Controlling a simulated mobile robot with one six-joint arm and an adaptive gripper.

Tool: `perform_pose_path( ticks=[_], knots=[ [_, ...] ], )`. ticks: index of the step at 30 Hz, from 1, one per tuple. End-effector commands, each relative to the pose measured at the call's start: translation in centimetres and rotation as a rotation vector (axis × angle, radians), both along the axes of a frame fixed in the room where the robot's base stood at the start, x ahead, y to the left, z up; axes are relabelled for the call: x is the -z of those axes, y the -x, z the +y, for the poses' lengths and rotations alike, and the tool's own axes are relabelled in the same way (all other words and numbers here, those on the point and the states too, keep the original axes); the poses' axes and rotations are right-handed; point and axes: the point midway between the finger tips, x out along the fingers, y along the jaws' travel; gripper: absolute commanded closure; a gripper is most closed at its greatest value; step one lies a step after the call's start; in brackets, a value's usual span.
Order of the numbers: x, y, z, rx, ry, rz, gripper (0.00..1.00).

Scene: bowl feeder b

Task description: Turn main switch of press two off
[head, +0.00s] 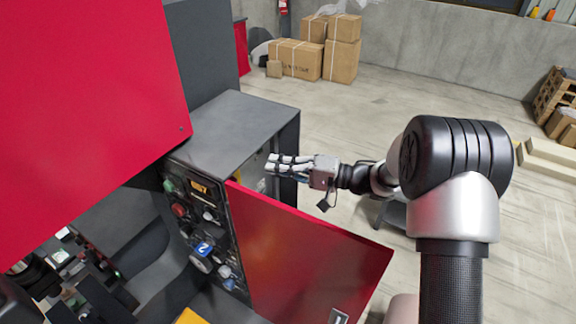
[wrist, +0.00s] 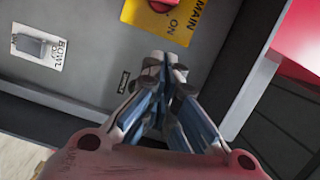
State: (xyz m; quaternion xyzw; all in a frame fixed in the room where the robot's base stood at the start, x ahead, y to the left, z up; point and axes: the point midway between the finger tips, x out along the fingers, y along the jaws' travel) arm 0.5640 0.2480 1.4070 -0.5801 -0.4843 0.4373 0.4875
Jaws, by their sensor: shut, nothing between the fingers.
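The main switch is a red knob (wrist: 162,5) on a yellow plate (wrist: 187,22) lettered MAIN and ON, at the top edge of the wrist view. The knob is partly cut off, so I cannot tell its exact setting. My gripper (wrist: 165,60) is shut and empty, its fingertips just below the yellow plate and apart from the knob in the picture. In the head view my gripper (head: 272,164) reaches from the right into the side of the grey cabinet (head: 232,122), behind the open red door (head: 300,255). The main switch is hidden there.
A grey switch (wrist: 35,46) on a white BOWL label sits at the left of the same panel. The cabinet edge (wrist: 255,80) runs along the right. The control front (head: 203,225) carries buttons and a blue 2 label. Cardboard boxes (head: 296,60) stand behind, with open floor between.

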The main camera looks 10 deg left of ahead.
Motion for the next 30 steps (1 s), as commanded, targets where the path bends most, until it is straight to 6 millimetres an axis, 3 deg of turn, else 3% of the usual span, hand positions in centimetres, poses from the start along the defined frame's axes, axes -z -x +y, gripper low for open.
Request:
perform_pose_path(
  ticks=[3,7,15,30],
  knots=[
    [0.0,-0.3,2.8,-0.004,0.001,-0.001,1.00],
    [0.1,-0.5,5.2,-0.003,0.001,0.000,1.00],
    [0.6,2.6,6.1,0.001,0.001,-0.001,1.00],
    [0.7,3.0,6.2,0.001,0.003,-0.007,1.00]
  ],
)
